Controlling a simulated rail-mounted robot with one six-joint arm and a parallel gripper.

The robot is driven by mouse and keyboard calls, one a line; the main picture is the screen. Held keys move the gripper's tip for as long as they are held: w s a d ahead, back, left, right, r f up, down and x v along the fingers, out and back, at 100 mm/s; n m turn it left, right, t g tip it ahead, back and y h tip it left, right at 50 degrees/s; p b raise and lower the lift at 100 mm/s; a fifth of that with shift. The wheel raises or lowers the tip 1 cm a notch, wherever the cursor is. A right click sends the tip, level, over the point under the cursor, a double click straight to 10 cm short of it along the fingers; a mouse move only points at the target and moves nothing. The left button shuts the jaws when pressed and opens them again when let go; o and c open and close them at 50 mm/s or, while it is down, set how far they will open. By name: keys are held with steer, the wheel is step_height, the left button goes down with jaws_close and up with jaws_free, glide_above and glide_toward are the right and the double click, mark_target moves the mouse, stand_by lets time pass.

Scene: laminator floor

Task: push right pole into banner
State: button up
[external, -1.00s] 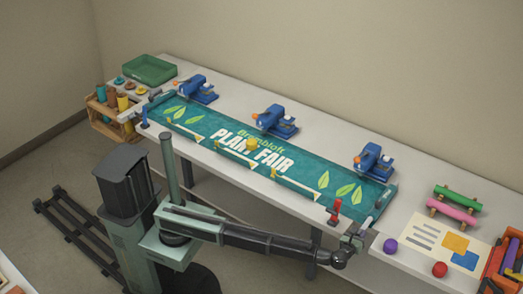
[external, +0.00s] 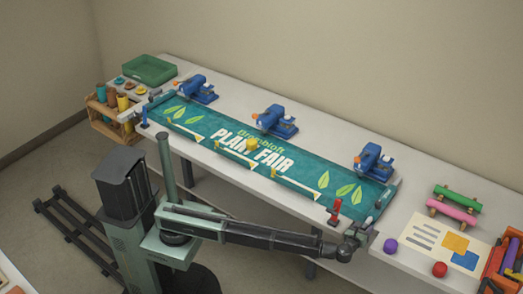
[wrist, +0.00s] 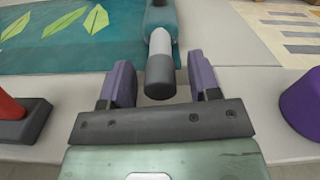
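The teal banner (external: 215,130) lies flat on the long table; its right edge also shows in the wrist view (wrist: 60,50). The right pole (wrist: 160,45), white with a dark grey end cap, sticks out of the sleeve at the banner's right edge, towards my gripper. My gripper (wrist: 161,84) is open, with its two purple-grey fingers on either side of the pole's capped end. A gap shows on both sides of the cap. In the external view my gripper (external: 360,232) is at the table's front edge, by the banner's near right corner. The pole's depth inside the sleeve is hidden.
A printed sheet (external: 440,240) and a red ball (external: 439,269) lie further right. Blue clamp-like devices (external: 373,162) line the banner's back edge.

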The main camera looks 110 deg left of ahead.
steer(key=shift+d, duration=0.1)
steer(key=v, duration=1)
steer(key=shift+s+d, duration=0.15)
steer(key=shift+d, duration=0.15)
steer(key=shift+c, duration=0.3)
steer(key=shift+m+g+h, duration=0.3)
steer(key=shift+m+g, duration=0.2)
steer(key=shift+g, duration=0.2)
steer(key=p+v, duration=0.1)
steer(key=v, duration=0.4)
steer(key=w+r+p+v, duration=0.1)
steer(key=v, duration=0.1)
steer(key=shift+s+d+p, duration=0.1)
steer(key=shift+d+p, duration=0.1)
steer(key=shift+p, duration=0.1)
steer(key=c, duration=0.7)
steer(key=shift+a+f, duration=0.2)
steer(key=shift+a, duration=0.4)
jaws_close()
steer(key=r+b+x, duration=0.1)
steer(key=x, duration=1.2)
steer(key=shift+w+f, duration=0.2)
steer(key=shift+f, duration=0.25)
steer(key=shift+a, duration=0.1)
